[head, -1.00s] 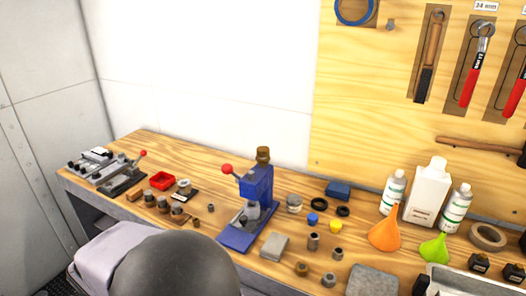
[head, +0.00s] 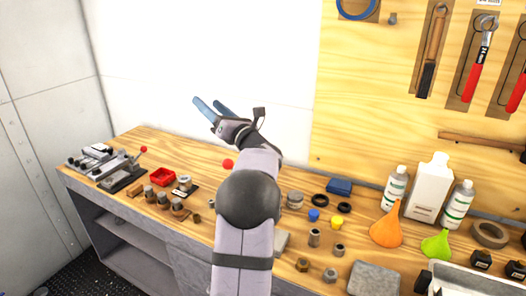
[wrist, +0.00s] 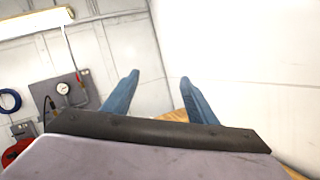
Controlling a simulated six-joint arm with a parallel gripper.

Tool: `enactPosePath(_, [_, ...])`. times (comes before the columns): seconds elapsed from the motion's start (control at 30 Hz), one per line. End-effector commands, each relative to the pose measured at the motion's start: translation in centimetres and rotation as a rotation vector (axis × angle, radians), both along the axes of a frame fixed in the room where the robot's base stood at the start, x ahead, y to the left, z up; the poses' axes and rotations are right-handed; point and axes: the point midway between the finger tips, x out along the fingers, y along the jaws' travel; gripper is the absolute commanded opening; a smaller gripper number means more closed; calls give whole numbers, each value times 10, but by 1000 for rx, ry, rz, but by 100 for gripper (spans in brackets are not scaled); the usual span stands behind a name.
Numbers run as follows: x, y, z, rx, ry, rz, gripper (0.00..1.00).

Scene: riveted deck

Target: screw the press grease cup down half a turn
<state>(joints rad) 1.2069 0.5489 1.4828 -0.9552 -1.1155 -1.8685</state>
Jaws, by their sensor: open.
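My gripper (head: 207,101) is raised in front of the white wall in the head view, its blue fingers pointing up and left. In the wrist view its fingers (wrist: 159,77) are apart with nothing between them. The blue press and the brass-coloured grease cup on its top are hidden behind my arm in the head view. Only the press's red lever knob (head: 228,163) shows, left of my arm and below my gripper. Neither the press nor the cup shows in the wrist view.
Bottles, an orange funnel (head: 386,231) and a green funnel (head: 435,247) stand on the right of the wooden bench. Small metal parts and a red tray (head: 162,177) lie on the left. The wrist view shows a pressure gauge (wrist: 64,88) on a panel.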

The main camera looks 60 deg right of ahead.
Motion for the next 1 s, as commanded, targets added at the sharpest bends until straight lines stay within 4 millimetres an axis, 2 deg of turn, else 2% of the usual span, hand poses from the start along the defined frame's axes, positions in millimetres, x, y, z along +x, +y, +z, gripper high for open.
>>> enactPosePath(0.03, [-37, -21, -28, -63, 64, -66, 52])
enactPosePath(0.1, [-80, -37, -60, -141, 158, -138, 52])
enactPosePath(0.2, [-128, -50, -101, -199, 272, -215, 52])
enactPosePath(0.3, [-159, -54, -127, -226, 350, -260, 52])
enactPosePath(0.4, [-177, -55, -143, -239, 397, -285, 52])
enactPosePath(0.53, [-187, -55, -152, -247, 424, -297, 52])
enactPosePath(0.67, [-187, -55, -153, -248, 427, -298, 52])
enactPosePath(0.87, [-176, -63, -151, -246, 425, -297, 52])
enactPosePath(1.0, [-160, -72, -150, -245, 425, -295, 52])
